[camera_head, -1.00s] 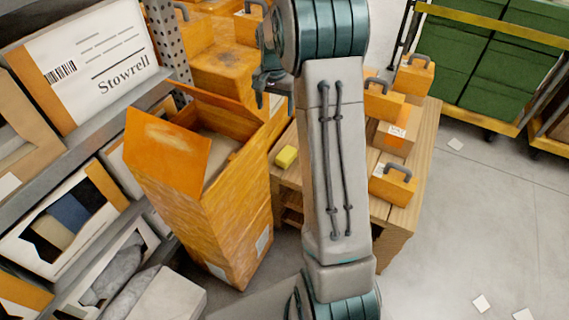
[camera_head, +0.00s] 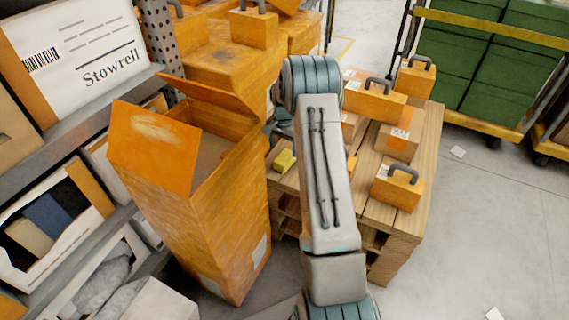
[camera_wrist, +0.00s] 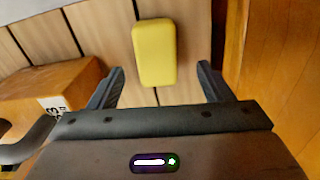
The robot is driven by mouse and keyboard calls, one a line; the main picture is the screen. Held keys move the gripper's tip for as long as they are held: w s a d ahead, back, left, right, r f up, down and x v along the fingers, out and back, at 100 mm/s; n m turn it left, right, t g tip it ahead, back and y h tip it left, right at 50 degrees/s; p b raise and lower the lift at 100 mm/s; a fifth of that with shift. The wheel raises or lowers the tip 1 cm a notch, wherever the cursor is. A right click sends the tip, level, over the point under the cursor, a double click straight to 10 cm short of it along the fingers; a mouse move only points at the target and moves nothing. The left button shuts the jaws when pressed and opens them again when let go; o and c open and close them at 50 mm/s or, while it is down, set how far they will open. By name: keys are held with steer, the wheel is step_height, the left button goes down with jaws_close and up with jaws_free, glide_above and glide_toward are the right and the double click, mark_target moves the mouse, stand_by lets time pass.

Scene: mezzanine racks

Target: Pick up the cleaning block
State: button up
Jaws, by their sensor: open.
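The yellow cleaning block (camera_head: 284,161) lies on the wooden slatted pallet top (camera_head: 414,205), close to its left edge. In the wrist view the block (camera_wrist: 154,52) lies on the slats, upright in the picture and a little beyond my fingertips. My gripper (camera_wrist: 160,82) is open and empty, with one finger to each side of the block's near end. In the head view my arm hides most of the gripper, and only a dark part shows beside the block.
A tall open orange carton (camera_head: 213,215) stands left of the pallet, its side close to my right finger in the wrist view. Orange cases with grey handles (camera_head: 397,187) stand on the pallet's right part. Shelves (camera_head: 60,140) line the left. Grey floor at right is mostly clear.

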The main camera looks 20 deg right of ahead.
mark_target(285, 157)
steer(key=f, duration=0.2)
steer(key=f+b, duration=0.2)
steer(key=f, duration=0.1)
steer(key=shift+s+f, duration=0.25)
steer(key=shift+f, duration=0.05)
steer(key=shift+r, duration=0.1)
steer(key=c, duration=1.1)
